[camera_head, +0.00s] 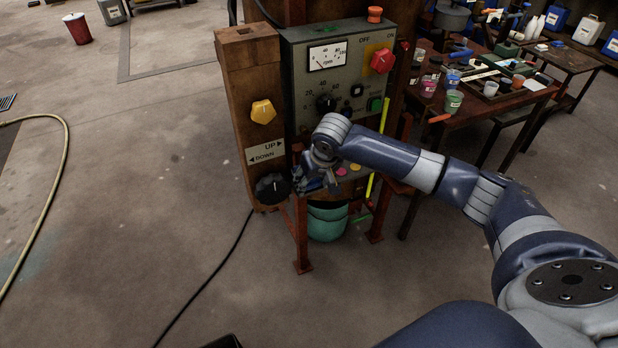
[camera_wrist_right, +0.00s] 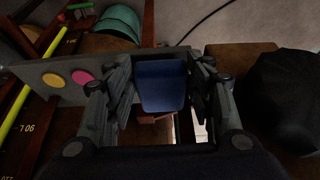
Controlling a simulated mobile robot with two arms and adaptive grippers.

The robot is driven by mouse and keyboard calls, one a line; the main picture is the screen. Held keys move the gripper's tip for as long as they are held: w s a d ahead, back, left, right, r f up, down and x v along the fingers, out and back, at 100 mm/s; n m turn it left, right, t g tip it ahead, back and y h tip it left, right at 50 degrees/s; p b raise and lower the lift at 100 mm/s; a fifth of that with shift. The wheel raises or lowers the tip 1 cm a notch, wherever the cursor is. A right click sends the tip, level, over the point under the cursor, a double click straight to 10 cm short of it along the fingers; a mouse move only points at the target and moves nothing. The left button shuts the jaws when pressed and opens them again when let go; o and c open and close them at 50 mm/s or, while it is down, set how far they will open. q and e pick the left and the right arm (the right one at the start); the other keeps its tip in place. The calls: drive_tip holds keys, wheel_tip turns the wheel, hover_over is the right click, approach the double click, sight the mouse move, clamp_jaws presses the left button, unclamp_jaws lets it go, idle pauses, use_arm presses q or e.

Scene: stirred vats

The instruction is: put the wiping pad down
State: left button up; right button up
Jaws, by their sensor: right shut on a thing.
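The wiping pad is a dark blue block (camera_wrist_right: 162,85) in the right wrist view, between the two fingers of my right gripper (camera_wrist_right: 160,88). The gripper is shut on it. In the head view my right gripper (camera_head: 318,182) is low in front of the control cabinet (camera_head: 300,75), beside a grey ledge (camera_head: 352,177) with a pink and a yellow disc. The ledge (camera_wrist_right: 60,75) also runs behind the pad in the wrist view. I cannot tell whether the pad touches it. My left gripper does not show.
A large black knob (camera_head: 272,187) on the wooden post (camera_head: 250,95) is close left of my right gripper. A teal bucket (camera_head: 327,222) hangs below the ledge. A yellow-green rod (camera_head: 378,150) stands right of it. A table with cups (camera_head: 453,101) is at right. The floor at left is mostly clear.

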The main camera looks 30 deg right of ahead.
drive_tip(key=shift+w, duration=1.25)
drive_tip(key=shift+s+f, duration=0.1)
drive_tip(key=shift+f, duration=0.6)
drive_tip(key=shift+f, duration=0.15)
drive_tip(key=o, duration=0.7)
